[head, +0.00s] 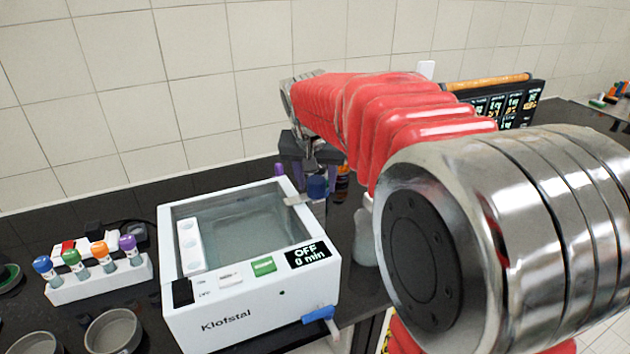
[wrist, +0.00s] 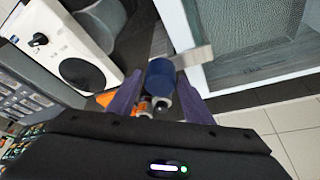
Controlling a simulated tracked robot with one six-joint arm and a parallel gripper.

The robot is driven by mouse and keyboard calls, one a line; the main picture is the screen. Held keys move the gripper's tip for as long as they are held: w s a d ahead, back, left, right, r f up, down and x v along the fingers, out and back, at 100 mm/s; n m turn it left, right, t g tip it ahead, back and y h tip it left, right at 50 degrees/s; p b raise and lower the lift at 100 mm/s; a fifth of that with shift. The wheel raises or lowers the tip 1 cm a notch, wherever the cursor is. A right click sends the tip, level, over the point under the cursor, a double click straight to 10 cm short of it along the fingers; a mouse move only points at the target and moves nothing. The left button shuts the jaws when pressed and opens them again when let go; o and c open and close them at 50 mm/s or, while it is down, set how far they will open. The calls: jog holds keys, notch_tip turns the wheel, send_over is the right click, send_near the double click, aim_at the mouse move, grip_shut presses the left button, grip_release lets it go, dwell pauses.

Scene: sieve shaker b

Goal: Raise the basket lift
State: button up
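A white bath (head: 250,300) marked Klofstal stands on the dark bench, its display reading OFF 0 min. A grey metal arm (head: 297,199) crosses its right rim and ends in a blue knob (head: 317,187). In the wrist view, the blue knob (wrist: 160,78) and metal arm (wrist: 195,57) are beside the bath wall. I cannot make out the basket in the bath clearly. My gripper (wrist: 161,82) is open, its purple fingers on either side of the knob with narrow gaps. In the head view, my gripper (head: 300,186) is partly hidden at the bath's back right.
A white rack (head: 100,283) with colour-capped bottles stands left of the bath, and grey bowls (head: 113,331) lie at front left. A blue-handled tap (head: 319,314) sticks out at the bath's front right. Orange-marked bottles (wrist: 146,106) show below the knob in the wrist view.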

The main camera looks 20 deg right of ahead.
grip_shut()
dwell(0.3)
jog(key=shift+r, duration=0.1)
